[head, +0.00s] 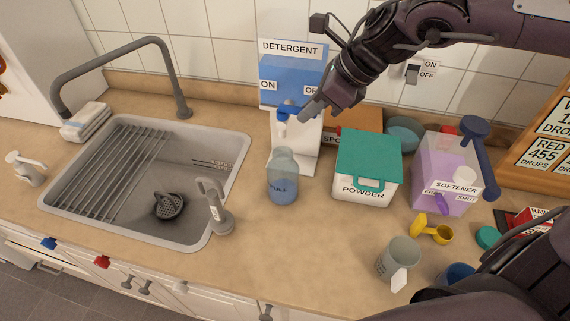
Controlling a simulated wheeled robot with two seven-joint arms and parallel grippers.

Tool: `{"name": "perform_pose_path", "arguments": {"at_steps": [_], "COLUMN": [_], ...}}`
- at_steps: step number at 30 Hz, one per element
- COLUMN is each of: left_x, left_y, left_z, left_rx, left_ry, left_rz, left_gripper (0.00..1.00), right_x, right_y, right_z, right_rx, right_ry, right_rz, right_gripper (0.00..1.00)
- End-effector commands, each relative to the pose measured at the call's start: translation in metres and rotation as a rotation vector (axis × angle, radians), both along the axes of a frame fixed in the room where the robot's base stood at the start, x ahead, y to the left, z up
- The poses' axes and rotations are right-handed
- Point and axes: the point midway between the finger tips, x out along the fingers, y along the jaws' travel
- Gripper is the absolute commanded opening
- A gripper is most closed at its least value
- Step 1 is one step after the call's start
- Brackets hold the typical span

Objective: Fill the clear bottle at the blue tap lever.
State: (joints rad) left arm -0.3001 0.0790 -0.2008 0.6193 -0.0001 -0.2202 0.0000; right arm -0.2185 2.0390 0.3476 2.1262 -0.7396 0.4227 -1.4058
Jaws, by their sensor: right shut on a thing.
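The clear bottle (283,172) stands upright on the counter below the dispenser's spout (281,128). Blue liquid (283,193) fills its lower part, up to about the FULL marking; the exact level is hard to read. The blue tap lever (287,105) sits on the front of the detergent dispenser (290,78), which carries ON and OFF labels. My right gripper (308,113) reaches down from the upper right and is shut on the lever at its right end, partly hiding the OFF label. My left gripper is not in view.
Right of the bottle stand a powder box (362,196) with a green lid and a purple softener container (446,172). The sink (120,228) is left; the counter before the bottle is clear.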

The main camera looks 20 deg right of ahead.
Motion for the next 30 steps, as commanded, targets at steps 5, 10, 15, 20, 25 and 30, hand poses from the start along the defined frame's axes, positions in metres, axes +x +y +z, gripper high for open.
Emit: {"name": "perform_pose_path", "arguments": {"at_steps": [5,10,15,20,25,30], "left_x": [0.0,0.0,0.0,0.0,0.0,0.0], "left_y": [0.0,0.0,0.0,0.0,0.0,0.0], "left_z": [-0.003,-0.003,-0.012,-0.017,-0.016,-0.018], "left_rx": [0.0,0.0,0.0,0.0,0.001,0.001], "left_ry": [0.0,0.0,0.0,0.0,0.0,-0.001], "left_rz": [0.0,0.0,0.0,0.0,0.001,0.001], "left_gripper": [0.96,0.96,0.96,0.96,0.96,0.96], "right_x": [-0.002,-0.002,-0.004,-0.006,-0.006,-0.007], "right_y": [0.001,0.001,0.004,0.006,0.006,0.006], "right_z": [-0.001,-0.001,-0.002,-0.002,0.0,-0.001], "right_rx": [0.001,0.0,-0.001,0.0,0.001,0.0], "right_ry": [-0.001,0.0,-0.003,-0.001,-0.001,0.0], "right_rz": [-0.044,-0.043,-0.093,-0.151,-0.163,-0.17], "right_gripper": [0.02,0.02,0.02,0.02,0.02,0.02]}}
